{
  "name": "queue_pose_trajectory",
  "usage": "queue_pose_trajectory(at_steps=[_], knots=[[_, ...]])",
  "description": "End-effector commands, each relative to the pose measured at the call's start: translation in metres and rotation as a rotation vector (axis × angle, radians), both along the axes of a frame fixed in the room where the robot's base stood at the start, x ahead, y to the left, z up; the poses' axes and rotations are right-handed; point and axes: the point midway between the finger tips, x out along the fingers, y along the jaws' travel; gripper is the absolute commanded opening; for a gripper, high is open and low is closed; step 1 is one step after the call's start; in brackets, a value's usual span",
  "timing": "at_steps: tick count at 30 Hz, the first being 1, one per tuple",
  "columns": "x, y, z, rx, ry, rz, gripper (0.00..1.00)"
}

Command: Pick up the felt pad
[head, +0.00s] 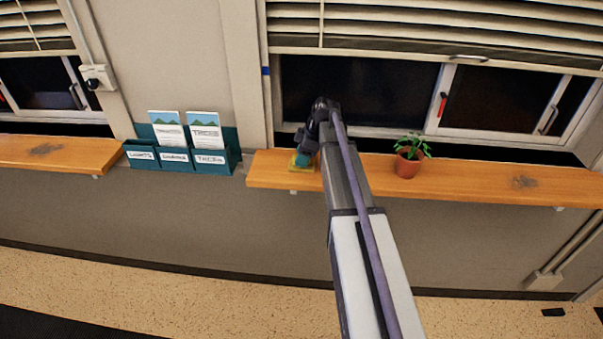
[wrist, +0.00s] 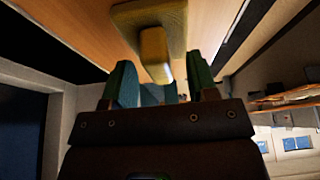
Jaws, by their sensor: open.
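The felt pad (head: 293,165) looks yellow and lies on the left end of the right-hand wooden shelf. In the wrist view the yellow pad (wrist: 184,25) shows a flat base with a narrower raised block on it. My gripper (head: 304,158) is over the pad and hides part of it in the head view. In the wrist view my gripper (wrist: 161,76) has its teal fingers apart, with the raised block ahead of and partly between them. Whether the fingers touch it I cannot tell.
The wooden shelf (head: 460,181) runs below a window and holds a potted plant (head: 408,162) to the right of my arm. Teal leaflet holders (head: 140,153) hang on the wall left of the shelf. The shelf between arm and plant is clear.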

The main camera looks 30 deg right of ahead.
Motion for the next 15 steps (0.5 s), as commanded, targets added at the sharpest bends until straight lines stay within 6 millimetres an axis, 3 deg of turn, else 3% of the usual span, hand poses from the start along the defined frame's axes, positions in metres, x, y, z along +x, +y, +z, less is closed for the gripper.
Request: queue_pose_trajectory(at_steps=[1,7,15], knots=[[0.0015,0.0021,-0.0122,0.0,0.0,0.0,0.53],[0.0017,0.0029,-0.0076,0.0,0.0,-0.001,0.53],[0.0017,0.0027,-0.0074,0.0,0.0,-0.001,0.28]])
